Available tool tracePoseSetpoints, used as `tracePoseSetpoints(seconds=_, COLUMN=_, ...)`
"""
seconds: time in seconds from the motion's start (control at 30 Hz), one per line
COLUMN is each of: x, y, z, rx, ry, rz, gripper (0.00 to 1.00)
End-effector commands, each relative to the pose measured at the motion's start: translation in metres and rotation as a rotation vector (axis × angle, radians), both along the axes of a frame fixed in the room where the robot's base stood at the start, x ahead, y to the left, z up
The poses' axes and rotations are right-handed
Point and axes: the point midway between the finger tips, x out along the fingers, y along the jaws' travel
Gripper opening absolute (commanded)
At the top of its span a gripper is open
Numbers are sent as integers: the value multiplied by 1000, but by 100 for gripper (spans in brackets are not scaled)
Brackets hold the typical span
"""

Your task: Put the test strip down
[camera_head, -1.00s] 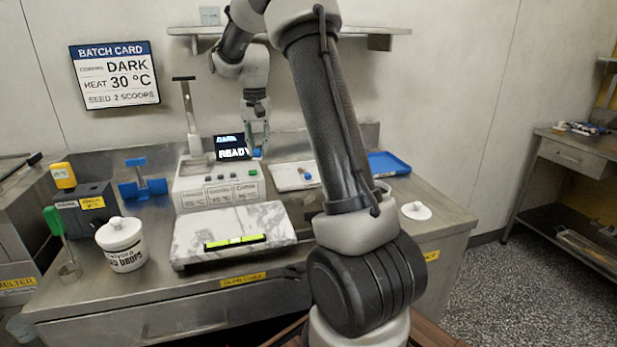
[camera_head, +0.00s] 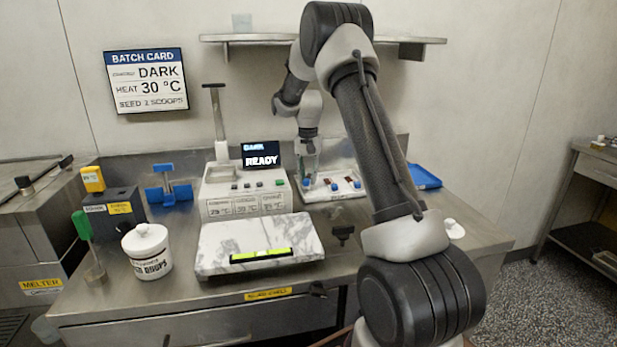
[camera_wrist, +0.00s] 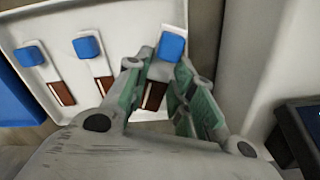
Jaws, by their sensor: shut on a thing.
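The test strip (camera_wrist: 171,47) has a blue tab, a white body and a brown end. In the wrist view my gripper (camera_wrist: 160,74) is shut on its white body, with the blue tab beyond the fingertips and the brown end between the fingers. The strip is over the right part of a white tray (camera_wrist: 118,16); whether it touches the tray I cannot tell. Two similar strips (camera_wrist: 90,48) (camera_wrist: 32,58) lie on the tray to its left. In the head view my gripper (camera_head: 306,172) points down at the left end of the tray (camera_head: 325,197).
A machine (camera_head: 243,195) with a READY display (camera_head: 262,156) stands just left of the tray. A marble slab (camera_head: 225,245) is in front of it. A blue tray (camera_head: 427,178) lies right of the white tray. A wall shelf (camera_head: 240,38) is above.

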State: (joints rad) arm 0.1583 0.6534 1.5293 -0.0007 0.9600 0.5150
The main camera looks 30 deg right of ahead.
Motion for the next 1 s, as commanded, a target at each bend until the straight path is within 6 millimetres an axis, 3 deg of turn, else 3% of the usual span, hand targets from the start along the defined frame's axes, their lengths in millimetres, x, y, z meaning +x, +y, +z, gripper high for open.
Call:
tracePoseSetpoints(seconds=0.53, x=0, y=0, z=-11, rx=-1, ry=-1, rz=0, gripper=3)
tracePoseSetpoints(seconds=0.57, x=0, y=0, z=-11, rx=0, ry=-1, rz=0, gripper=28)
tracePoseSetpoints(seconds=0.67, x=0, y=0, z=-10, rx=0, ry=-1, rz=0, gripper=46)
tracePoseSetpoints(seconds=1.0, x=0, y=0, z=-8, rx=0, ry=-1, rz=0, gripper=46)
